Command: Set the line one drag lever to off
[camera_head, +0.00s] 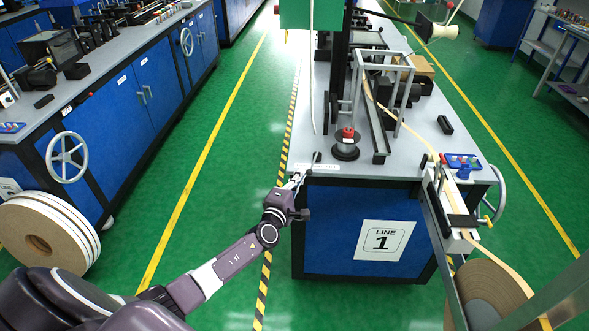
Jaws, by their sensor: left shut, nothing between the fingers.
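The line one bench has a blue front with a white "LINE 1" sign (383,241). A small dark lever (316,158) stands at the bench's front left corner beside a white label strip (317,167); I cannot read the label or tell for sure that this is the drag lever. My left gripper (298,178) is at that corner, just below and left of the dark lever. It is shut and empty; whether it touches the lever is too small to tell. My right gripper is not in view.
A dark spool with a red top (346,144) stands behind the lever. A tape guide unit (453,205) and large tape roll (490,292) are at the bench's right. White-edged rolls (45,235) and another blue bench (125,110) are at left. The green aisle between is clear.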

